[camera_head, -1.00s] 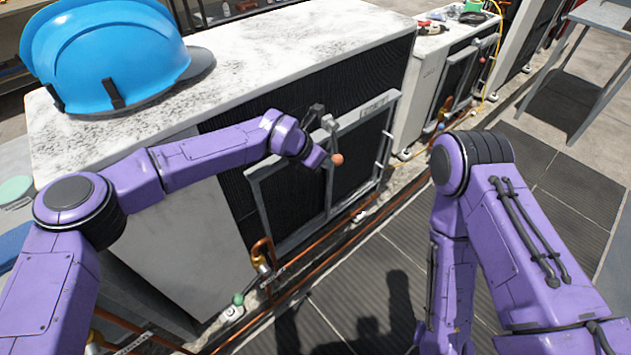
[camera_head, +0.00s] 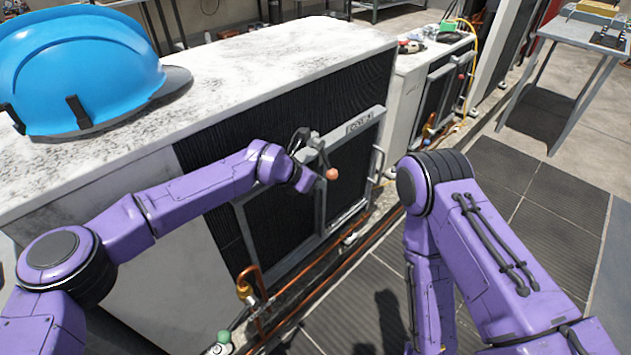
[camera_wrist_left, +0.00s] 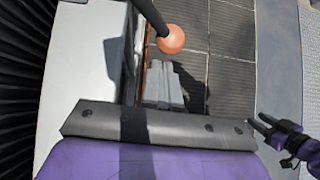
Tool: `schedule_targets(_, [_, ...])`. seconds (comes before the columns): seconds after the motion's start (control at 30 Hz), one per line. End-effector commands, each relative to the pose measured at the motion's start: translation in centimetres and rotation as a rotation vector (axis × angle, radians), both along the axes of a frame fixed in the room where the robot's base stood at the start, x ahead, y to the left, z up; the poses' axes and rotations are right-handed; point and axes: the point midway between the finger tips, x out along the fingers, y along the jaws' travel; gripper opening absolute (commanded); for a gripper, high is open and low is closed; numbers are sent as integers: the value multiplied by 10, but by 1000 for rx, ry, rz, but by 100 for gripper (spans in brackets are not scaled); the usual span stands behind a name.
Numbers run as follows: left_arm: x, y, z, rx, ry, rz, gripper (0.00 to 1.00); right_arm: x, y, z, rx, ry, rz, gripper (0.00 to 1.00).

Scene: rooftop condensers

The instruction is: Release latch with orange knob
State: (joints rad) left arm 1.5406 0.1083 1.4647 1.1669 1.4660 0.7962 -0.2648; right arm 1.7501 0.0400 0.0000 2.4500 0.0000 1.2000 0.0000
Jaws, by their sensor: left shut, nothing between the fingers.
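The orange knob (camera_head: 332,174) sits at the end of a dark latch rod (camera_head: 321,156) in front of the framed panel (camera_head: 348,170) on the near condenser's face. My left gripper (camera_head: 309,181) is just left of the knob in the head view, its fingers mostly hidden. In the left wrist view its grey fingers (camera_wrist_left: 164,84) are shut and empty; the knob (camera_wrist_left: 170,40) shows just beyond their tips, and I cannot tell whether they touch. My right gripper (camera_wrist_left: 277,131) shows at the right edge of the wrist view, its jaws too small to read.
A blue hard hat (camera_head: 78,75) lies on the condenser's white top (camera_head: 240,70). Copper pipes (camera_head: 300,312) run along its foot. A second condenser (camera_head: 410,103) stands behind, and a grey table (camera_head: 575,32) stands at the far right. The dark-tiled floor (camera_head: 550,195) is clear.

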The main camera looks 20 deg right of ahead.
Motion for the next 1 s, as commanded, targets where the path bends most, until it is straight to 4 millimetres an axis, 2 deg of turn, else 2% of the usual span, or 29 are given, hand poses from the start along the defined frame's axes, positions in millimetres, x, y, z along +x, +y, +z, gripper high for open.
schedule_targets(0.43, [-1,4,4,1,-1,0,0,0,0,0,0,0,0,43])
schedule_targets(0.8, [-22,51,56,0,-2,1,0,0,0,-4,0,0,0,43])
schedule_targets(1.0, [-30,66,73,0,1,1,0,0,0,-5,0,0,0,43])
